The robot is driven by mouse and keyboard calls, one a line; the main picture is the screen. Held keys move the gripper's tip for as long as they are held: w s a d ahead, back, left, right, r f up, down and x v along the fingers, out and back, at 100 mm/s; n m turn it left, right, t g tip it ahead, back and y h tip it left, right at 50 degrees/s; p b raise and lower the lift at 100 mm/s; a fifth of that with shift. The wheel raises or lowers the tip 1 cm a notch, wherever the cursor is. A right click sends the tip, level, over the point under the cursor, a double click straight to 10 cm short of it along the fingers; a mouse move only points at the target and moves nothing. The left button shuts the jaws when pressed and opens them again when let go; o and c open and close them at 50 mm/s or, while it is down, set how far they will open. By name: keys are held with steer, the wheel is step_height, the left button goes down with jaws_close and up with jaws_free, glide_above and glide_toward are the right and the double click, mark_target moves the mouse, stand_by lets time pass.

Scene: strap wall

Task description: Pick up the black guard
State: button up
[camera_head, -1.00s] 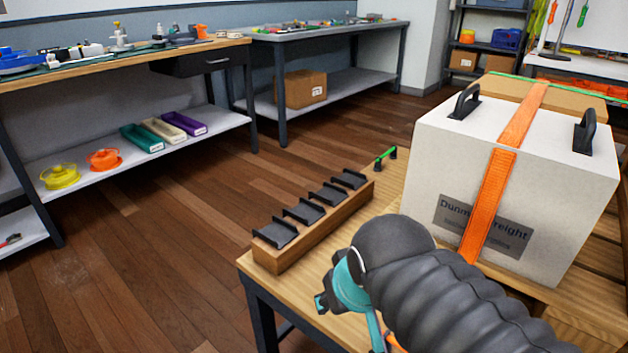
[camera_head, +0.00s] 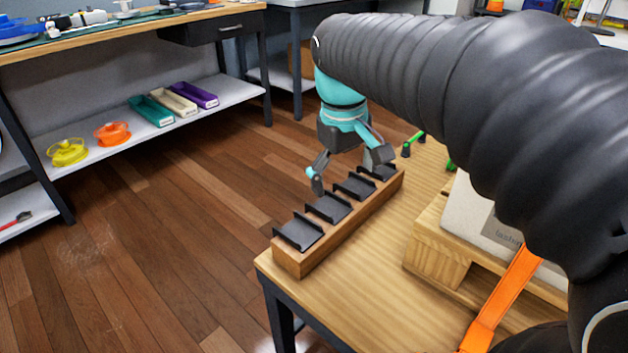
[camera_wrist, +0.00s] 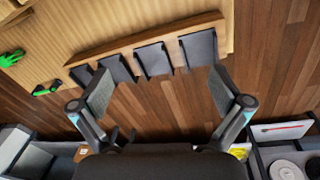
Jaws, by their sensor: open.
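Several black guards stand in a row on a wooden block; the nearest guard (camera_head: 298,232) and the one behind it (camera_head: 328,207) show clearly in the head view. The guard closest to my jaws (camera_head: 355,187) is partly below my gripper (camera_head: 346,183). My gripper is open and empty above the row, its fingers spread apart. In the wrist view my gripper (camera_wrist: 162,98) opens toward the row, and one guard (camera_wrist: 154,60) lies between the finger directions. Another guard (camera_wrist: 198,48) sits to its right, and others to its left are partly behind the left finger.
The wooden block (camera_head: 340,232) lies along the left edge of the wooden table (camera_head: 350,285). A white box with an orange strap (camera_head: 505,292) sits on a pallet at right. A green-handled item (camera_wrist: 12,58) lies on the table beyond the block.

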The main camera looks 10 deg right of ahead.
steer(key=w+a+n+g+h, duration=0.2)
steer(key=w+n+g, duration=0.15)
steer(key=w, duration=0.95)
steer(key=g, duration=0.1)
glide_toward(332, 209)
steer(key=shift+s+d+f+b, duration=0.15)
steer(key=shift+d+f, duration=0.3)
steer(key=shift+f, duration=0.1)
steer(key=shift+s+d+f+b, duration=0.15)
steer(key=shift+s+d+f, duration=0.05)
steer(key=shift+d+f, duration=0.25)
steer(key=shift+a+x, duration=0.2)
steer(key=shift+x, duration=0.7)
steer(key=shift+a+x, duration=0.15)
steer(key=shift+x, duration=0.7)
steer(key=shift+a+x, duration=0.2)
steer(key=shift+x, duration=0.7)
steer(key=shift+f, duration=0.1)
steer(key=c, duration=1.2)
